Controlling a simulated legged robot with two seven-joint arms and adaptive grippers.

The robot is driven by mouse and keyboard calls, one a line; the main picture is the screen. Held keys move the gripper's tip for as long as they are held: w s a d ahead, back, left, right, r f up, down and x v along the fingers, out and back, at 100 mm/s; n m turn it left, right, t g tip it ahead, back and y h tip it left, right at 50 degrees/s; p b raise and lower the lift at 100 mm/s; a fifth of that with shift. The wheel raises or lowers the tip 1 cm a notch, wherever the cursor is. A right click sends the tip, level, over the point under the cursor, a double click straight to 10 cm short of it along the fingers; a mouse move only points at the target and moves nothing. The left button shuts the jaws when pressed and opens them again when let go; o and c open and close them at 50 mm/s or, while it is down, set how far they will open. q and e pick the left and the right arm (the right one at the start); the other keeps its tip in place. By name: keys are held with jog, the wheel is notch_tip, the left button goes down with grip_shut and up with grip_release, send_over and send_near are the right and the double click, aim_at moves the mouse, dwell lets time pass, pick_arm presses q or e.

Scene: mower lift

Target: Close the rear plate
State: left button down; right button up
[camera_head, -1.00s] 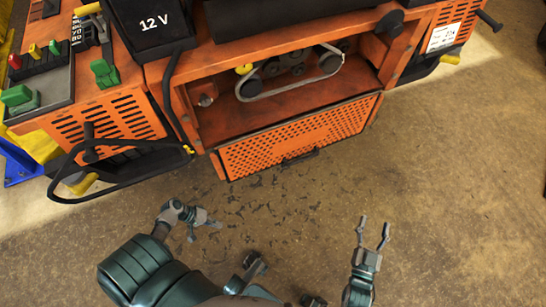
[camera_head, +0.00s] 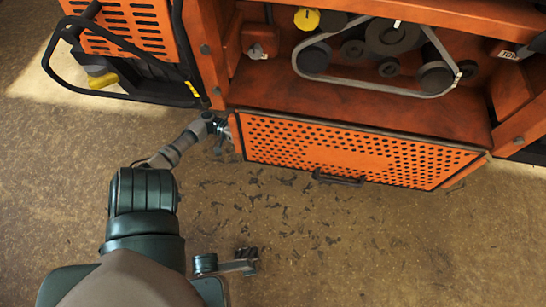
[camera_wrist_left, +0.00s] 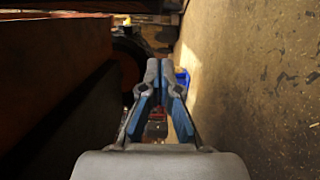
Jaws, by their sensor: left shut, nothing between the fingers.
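The rear plate (camera_head: 350,152) is an orange perforated panel with a dark handle (camera_head: 339,179) on its lower edge. It hangs open, folded down and outward below the machine's belt compartment (camera_head: 370,95). My left gripper (camera_head: 222,128) is at the plate's left edge, close beside it; I cannot tell whether they touch. In the left wrist view my left gripper (camera_wrist_left: 160,80) is shut and empty, with a dark red-brown surface (camera_wrist_left: 55,65) filling the left side.
Inside the compartment are a belt (camera_head: 400,90), pulleys and a yellow cap (camera_head: 306,19). A black bar (camera_head: 110,97) and a yellow-ended part stick out at the left.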

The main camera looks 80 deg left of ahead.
aim_at(267, 158)
pick_arm(q)
jog(key=d, duration=0.2)
jog(key=w+d+b, duration=0.1)
jog(key=d, duration=0.1)
jog(key=w+d+b, duration=0.1)
jog(key=d, duration=0.1)
jog(key=shift+d+r, duration=0.1)
jog(key=shift+d, duration=0.15)
